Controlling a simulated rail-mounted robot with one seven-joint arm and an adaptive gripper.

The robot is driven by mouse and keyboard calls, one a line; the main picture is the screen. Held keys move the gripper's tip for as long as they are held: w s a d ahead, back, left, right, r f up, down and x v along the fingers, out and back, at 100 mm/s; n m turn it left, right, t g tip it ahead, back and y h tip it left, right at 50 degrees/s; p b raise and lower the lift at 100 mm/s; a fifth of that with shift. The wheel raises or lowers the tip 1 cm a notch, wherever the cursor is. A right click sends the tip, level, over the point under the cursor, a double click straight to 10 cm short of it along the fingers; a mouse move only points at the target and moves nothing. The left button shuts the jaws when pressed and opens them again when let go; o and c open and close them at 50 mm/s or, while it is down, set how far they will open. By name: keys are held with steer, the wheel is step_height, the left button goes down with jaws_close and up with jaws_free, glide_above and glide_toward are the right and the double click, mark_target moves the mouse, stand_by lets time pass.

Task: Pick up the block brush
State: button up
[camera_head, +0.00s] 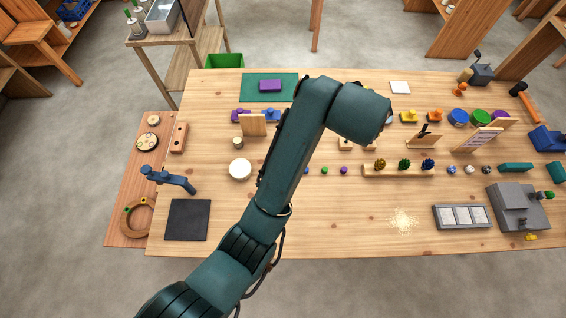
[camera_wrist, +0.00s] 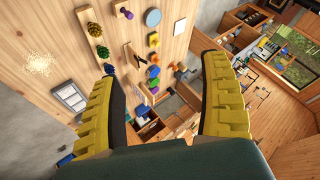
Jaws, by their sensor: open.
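I cannot make out the block brush for certain in either view; the arm covers part of the bench in the head view. My gripper (camera_wrist: 163,72) shows in the wrist view as two yellow ribbed fingers, wide apart with nothing between them. It is above the bench and tilted, so the view takes in the bench's right part and the room beyond. In the head view the fingers are hidden behind my arm's end. A pale sawdust patch (camera_head: 403,220) lies on the bench front right and also shows in the wrist view (camera_wrist: 38,62).
The wooden bench (camera_head: 330,225) has free room at front centre. A green mat with a purple block (camera_head: 270,86) lies at back left; a dark pad (camera_head: 187,220) lies front left.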

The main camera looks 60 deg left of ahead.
steer(key=s+a+f+m+g+h+b, duration=0.1)
steer(key=s+a+f+g+h+b, duration=0.2)
steer(key=s+f, duration=0.4)
steer(key=s+a+f+g+b, duration=0.25)
steer(key=s+a+f, duration=0.3)
steer(key=f, duration=0.35)
steer(key=s+a+f+m+g+h+b, duration=0.1)
steer(key=s+a+f+g+h+b, duration=0.1)
steer(key=s+a+f+b, duration=0.5)
steer(key=f, duration=0.4)
steer(key=w+d+f, duration=0.1)
steer(key=f, duration=0.2)
steer(key=d+f, duration=0.1)
steer(key=f, duration=0.3)
steer(key=shift+w+d+f, duration=0.15)
steer(key=shift+f, duration=0.2)
step_height(320, 180, down, 6)
steer(key=shift+r+b, duration=0.1)
steer(key=shift+b, duration=0.85)
steer(key=c, duration=1.3)
